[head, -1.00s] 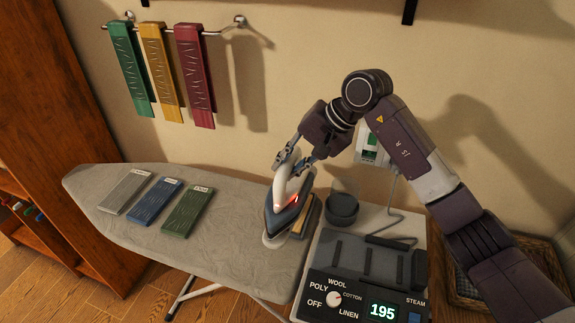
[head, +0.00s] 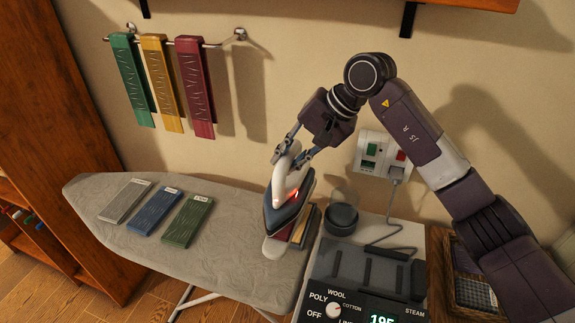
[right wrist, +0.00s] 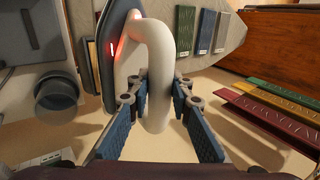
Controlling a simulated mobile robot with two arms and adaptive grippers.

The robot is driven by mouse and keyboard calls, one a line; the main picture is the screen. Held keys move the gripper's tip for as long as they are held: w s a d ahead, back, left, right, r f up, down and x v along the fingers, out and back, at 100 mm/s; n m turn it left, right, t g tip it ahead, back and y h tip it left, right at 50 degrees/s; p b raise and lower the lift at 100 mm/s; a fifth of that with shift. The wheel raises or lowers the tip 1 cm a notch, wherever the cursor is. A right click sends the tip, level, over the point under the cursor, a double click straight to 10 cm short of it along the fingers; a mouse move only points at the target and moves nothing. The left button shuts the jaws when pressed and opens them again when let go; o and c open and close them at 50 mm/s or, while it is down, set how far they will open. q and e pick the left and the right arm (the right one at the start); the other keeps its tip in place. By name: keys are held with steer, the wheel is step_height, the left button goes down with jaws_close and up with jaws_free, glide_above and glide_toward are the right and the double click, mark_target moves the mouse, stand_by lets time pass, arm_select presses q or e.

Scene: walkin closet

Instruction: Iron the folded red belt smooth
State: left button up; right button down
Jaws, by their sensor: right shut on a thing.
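My right gripper (head: 290,152) is shut on the white handle of the iron (head: 287,208), at the right end of the grey ironing board (head: 240,235). The right wrist view shows the fingers (right wrist: 159,92) either side of the handle (right wrist: 157,60), and a red light glows on the iron. The iron is tilted above a pale rest pad (head: 275,248); whether they touch is unclear. A red folded belt (head: 196,88) hangs rightmost on the wall rail, beside a yellow one (head: 162,85) and a green one (head: 132,82). My left gripper is not in view.
Grey, blue and green labelled strips (head: 187,222) lie on the board's left half. A striped block (head: 304,228) is beside the iron. The control station (head: 350,275) with dial and display, a dark cup (head: 341,218) and a wall socket (head: 381,153) are to the right.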

steer(key=shift+r, duration=0.4)
steer(key=shift+w+d+f+b, duration=0.1)
steer(key=shift+w+f+b, duration=0.15)
steer(key=shift+f+b, duration=0.35)
steer(key=shift+w+d+f+b, duration=0.1)
steer(key=shift+w+f+b, duration=0.15)
steer(key=shift+f+b, duration=0.3)
steer(key=shift+w+d+f+b, duration=0.1)
steer(key=shift+w+f+b, duration=0.2)
steer(key=shift+f+b, duration=0.25)
steer(key=shift+w+d+f+b, duration=0.1)
steer(key=shift+w+f+b, duration=0.25)
steer(key=shift+f, duration=0.35)
steer(key=shift+s+f+b, duration=0.1)
steer(key=shift+f+b, duration=0.45)
steer(key=shift+f, duration=0.05)
steer(key=shift+s+f, duration=0.15)
steer(key=shift+f, duration=0.15)
stand_by(0.8)
